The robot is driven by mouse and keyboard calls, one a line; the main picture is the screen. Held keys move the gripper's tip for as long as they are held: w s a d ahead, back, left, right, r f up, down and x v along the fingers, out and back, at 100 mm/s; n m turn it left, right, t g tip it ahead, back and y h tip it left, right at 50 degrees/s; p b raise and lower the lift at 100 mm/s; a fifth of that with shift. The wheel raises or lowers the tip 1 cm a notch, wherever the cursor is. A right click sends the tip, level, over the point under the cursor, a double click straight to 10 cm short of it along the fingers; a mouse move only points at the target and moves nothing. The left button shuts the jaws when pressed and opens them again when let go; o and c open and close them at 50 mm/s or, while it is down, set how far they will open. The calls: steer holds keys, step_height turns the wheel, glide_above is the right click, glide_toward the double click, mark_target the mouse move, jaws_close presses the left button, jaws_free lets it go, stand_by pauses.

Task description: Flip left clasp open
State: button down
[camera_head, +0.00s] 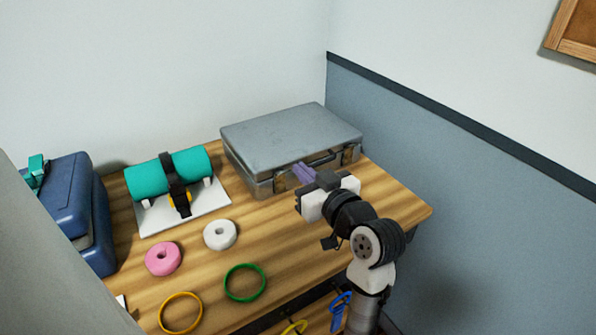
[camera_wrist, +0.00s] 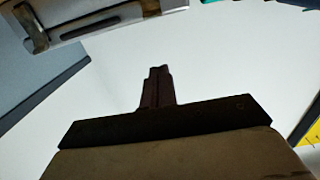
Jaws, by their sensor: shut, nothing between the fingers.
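A grey metal case (camera_head: 285,135) lies closed on the wooden table, with its front toward me. Its left clasp (camera_head: 280,184) is a small brownish plate at the left of the front, partly beside my fingertips. I cannot tell whether it is latched. The right clasp (camera_head: 350,154) is at the front's right end, past the dark handle (camera_head: 322,160). My gripper (camera_head: 300,171) is shut and empty, its purple fingers close to the left clasp; contact cannot be told. In the wrist view, my shut fingers (camera_wrist: 158,72) point toward the case front (camera_wrist: 100,20), which crosses the top edge.
A teal roll (camera_head: 150,180) on a white base, a white ring (camera_head: 220,235), a pink ring (camera_head: 163,259) and green and yellow hoops (camera_head: 245,283) lie left of my arm. A blue case (camera_head: 75,205) stands far left. The grey-blue wall is to the right.

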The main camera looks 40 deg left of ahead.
steer(key=p, duration=0.3)
glide_above(282, 171)
steer(key=shift+s+d, duration=0.1)
steer(key=f, duration=0.1)
steer(key=d+f, duration=0.2)
steer(key=f, duration=0.1)
steer(key=shift+s+f, duration=0.1)
steer(key=shift+s, duration=0.2)
